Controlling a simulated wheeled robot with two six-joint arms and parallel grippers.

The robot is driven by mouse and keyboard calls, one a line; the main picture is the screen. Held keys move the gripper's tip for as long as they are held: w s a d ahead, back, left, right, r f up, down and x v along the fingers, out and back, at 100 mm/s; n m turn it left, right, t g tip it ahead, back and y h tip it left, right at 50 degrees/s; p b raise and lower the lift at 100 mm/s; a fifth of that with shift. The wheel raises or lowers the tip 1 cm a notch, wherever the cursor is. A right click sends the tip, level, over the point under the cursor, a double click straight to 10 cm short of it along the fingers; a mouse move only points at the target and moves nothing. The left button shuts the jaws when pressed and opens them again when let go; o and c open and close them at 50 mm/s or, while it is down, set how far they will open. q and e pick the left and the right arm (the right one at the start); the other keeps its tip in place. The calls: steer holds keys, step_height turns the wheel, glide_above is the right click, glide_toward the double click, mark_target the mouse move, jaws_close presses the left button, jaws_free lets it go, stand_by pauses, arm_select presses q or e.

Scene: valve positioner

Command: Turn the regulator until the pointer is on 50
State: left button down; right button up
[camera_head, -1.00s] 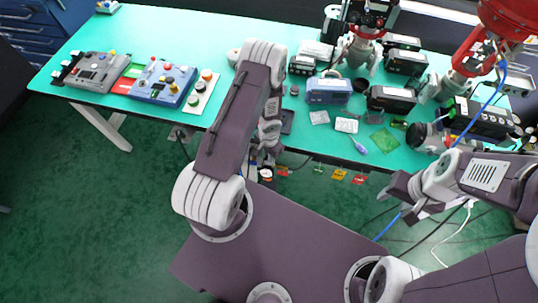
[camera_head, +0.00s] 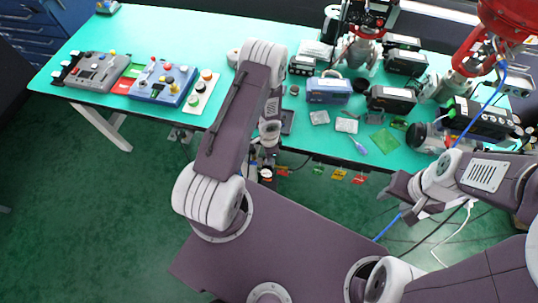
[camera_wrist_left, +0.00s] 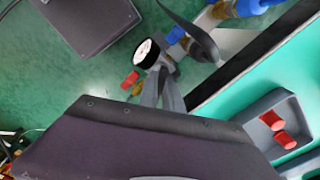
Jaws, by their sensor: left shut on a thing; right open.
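The regulator's round gauge (camera_wrist_left: 146,52) has a white face and a black rim in the left wrist view. Its pointer is too small to read. In the head view the gauge (camera_head: 266,174) is tiny, just off the table's front edge. My left gripper (camera_wrist_left: 165,92) is shut on the regulator beside the gauge; the gripped part is mostly hidden by the fingers and wrist. A red knob (camera_wrist_left: 130,80) and blue fittings (camera_wrist_left: 176,36) sit close by. My right gripper (camera_head: 401,203) is open and empty, in front of the table at the right.
The green table (camera_head: 215,38) holds a blue control box (camera_head: 163,84) and a grey one (camera_head: 96,70) at the left, with several devices at the right. Coloured tags (camera_head: 338,174) hang along the front edge. A blue hose passes near my right gripper.

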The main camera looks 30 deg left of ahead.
stand_by(0.4)
arm_select(q)
steer(key=c, duration=1.5)
jaws_free()
step_height(320, 180, up, 9)
steer(key=p, duration=0.9)
steer(key=shift+r, duration=0.2)
steer(key=shift+f, duration=0.2)
